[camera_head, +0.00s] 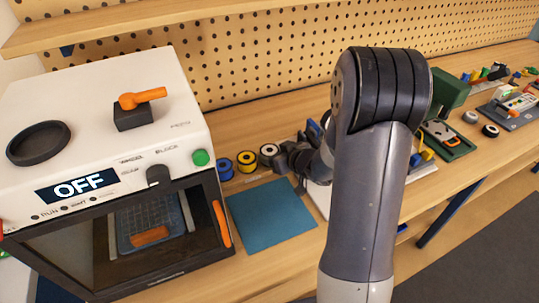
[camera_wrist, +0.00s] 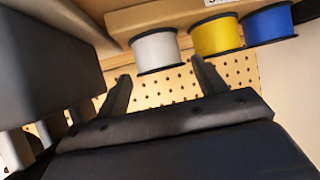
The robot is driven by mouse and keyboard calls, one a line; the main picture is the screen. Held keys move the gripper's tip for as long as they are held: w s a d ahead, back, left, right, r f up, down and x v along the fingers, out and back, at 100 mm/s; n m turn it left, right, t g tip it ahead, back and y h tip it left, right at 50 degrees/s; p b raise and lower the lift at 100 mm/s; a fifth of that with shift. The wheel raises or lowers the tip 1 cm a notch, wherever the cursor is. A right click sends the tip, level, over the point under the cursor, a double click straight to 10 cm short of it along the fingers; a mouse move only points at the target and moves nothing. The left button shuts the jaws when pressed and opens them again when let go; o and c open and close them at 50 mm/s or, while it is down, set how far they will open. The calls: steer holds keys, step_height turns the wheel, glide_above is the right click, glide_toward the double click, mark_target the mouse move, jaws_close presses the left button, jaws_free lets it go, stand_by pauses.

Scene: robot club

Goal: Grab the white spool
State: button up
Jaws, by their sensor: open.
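The white spool (camera_head: 268,151) stands at the right end of a short row on the workbench, beside the yellow spool (camera_head: 246,161) and the blue spool (camera_head: 225,169). In the wrist view the white spool (camera_wrist: 155,50) is at top centre, with dark rims. My gripper (camera_wrist: 161,68) is open there, its two fingers pointing toward the white spool, one near each side of it. The fingers look empty, and I cannot tell whether they touch it. In the head view my wrist is just right of the white spool, and the fingertips are hard to make out.
The yellow spool (camera_wrist: 216,37) is close beside the right finger in the wrist view, with the blue spool (camera_wrist: 269,23) beyond. A white printer (camera_head: 110,125) reading OFF stands left. A bare blue mat (camera_head: 270,217) lies in front of the spools. A pegboard (camera_head: 250,70) rises behind.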

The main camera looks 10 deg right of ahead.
steer(key=shift+w+a+f, duration=0.25)
steer(key=shift+w+f, duration=0.05)
steer(key=shift+w, duration=0.2)
steer(key=shift+c, duration=0.5)
steer(key=c, duration=0.7)
